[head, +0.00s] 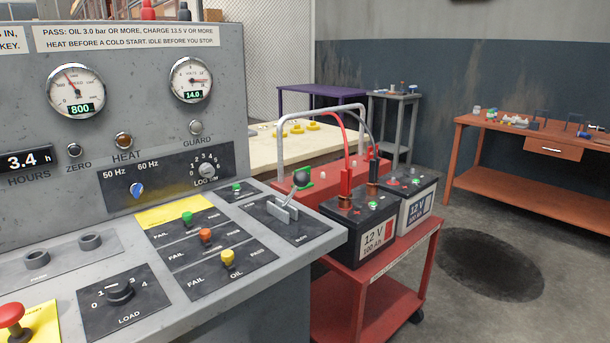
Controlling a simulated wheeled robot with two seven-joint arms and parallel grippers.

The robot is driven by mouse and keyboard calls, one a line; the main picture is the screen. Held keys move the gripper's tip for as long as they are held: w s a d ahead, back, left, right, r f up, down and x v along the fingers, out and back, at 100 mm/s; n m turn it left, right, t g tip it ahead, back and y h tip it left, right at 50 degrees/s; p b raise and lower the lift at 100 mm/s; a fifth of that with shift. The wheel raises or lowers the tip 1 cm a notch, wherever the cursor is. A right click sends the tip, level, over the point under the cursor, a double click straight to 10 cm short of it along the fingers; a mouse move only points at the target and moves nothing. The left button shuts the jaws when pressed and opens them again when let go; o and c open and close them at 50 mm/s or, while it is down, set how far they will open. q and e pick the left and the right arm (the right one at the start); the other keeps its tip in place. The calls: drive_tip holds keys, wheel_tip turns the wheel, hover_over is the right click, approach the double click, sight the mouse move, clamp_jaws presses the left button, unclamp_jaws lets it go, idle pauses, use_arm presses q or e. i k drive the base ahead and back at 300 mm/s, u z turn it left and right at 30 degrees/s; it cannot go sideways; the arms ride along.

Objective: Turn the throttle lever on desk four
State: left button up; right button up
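A lever (291,195) with a black ball knob (301,178) stands on a dark plate (300,226) at the right end of a grey control desk (262,287). It rises from a grey slotted bracket (283,210) and leans up to the right. It looks like the throttle lever, but the small label by it is too blurred to read. No desk number is in view. Neither of my grippers is in view.
Green, orange and yellow switches (228,258) sit left of the lever, with a LOAD knob (120,291) and red button (12,316) further left. A red cart (423,262) with two 12 V batteries (361,228) stands close on the right.

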sight(301, 178)
drive_tip(key=z, duration=0.45)
drive_tip(key=k, duration=0.3)
drive_tip(key=u, duration=1.5)
drive_tip(key=i, duration=0.9)
drive_tip(key=z, duration=0.4)
